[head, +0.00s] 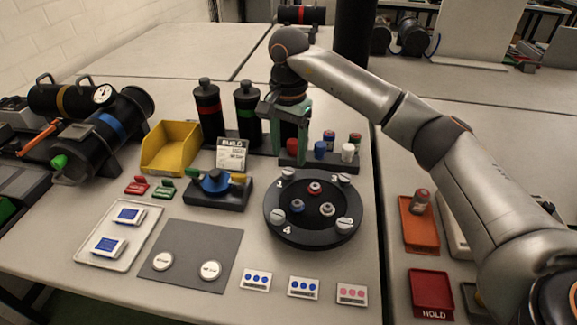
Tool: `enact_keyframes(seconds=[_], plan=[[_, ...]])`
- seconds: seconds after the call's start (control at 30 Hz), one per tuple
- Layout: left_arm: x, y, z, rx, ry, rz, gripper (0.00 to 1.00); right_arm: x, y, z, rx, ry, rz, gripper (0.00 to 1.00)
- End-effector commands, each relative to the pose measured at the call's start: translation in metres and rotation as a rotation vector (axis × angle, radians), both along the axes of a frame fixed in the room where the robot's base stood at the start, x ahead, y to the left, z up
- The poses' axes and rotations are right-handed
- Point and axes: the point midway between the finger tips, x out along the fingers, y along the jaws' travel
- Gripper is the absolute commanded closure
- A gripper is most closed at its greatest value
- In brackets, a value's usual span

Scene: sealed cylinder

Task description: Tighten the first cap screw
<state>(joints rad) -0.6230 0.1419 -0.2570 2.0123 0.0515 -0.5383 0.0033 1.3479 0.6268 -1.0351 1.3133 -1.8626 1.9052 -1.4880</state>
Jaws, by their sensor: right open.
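A round black fixture (312,240) sits on the table at centre right, with numbers printed beside its screws. The first cap screw (288,174), silver and beside the number 1, is at its back left edge. Other silver screws are the one by the 3 (344,180), the one by the 4 (279,217) and one at the front right (344,224). I cannot tell how deep any of them sits. My left gripper is out of view.
A black rack (322,162) with red, blue and white pieces stands right behind the fixture, close to my fingers. Two black bottles (208,112) (247,113) and a yellow bin (171,147) are to the left. A grey mat (192,242) lies front left.

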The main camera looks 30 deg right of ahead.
Motion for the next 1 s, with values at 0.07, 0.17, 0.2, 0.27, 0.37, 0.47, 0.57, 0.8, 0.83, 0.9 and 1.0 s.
enact_keyframes(seconds=[0.07,0.17,0.2,0.27,0.37,0.47,0.57,0.8,0.83,0.9,1.0], plan=[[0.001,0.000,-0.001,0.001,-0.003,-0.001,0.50,-0.001,0.000,-0.016,0.000,0.004,0.000,0.36],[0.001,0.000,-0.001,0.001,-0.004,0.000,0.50,0.000,0.000,-0.030,0.000,0.002,0.000,0.36],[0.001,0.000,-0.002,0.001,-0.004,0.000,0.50,0.000,0.000,-0.035,0.000,0.002,0.000,0.36],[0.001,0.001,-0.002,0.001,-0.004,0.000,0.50,0.000,0.000,-0.040,0.000,0.001,0.000,0.36],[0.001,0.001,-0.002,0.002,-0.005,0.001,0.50,0.000,0.000,-0.044,0.000,0.000,0.000,0.36],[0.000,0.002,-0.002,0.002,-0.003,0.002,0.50,0.000,0.000,-0.046,-0.001,0.000,0.000,0.36],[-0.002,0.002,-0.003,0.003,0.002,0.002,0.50,0.000,0.000,-0.046,-0.001,0.000,0.000,0.36],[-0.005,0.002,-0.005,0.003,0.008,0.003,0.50,0.000,0.000,-0.045,0.000,0.000,0.000,0.53],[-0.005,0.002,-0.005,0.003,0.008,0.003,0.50,0.000,0.000,-0.045,0.000,0.000,0.000,0.56],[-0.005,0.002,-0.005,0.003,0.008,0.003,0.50,0.000,0.000,-0.045,0.000,0.000,0.000,0.64],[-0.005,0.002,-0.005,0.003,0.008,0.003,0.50,0.000,0.000,-0.045,0.000,0.000,0.000,0.75]])
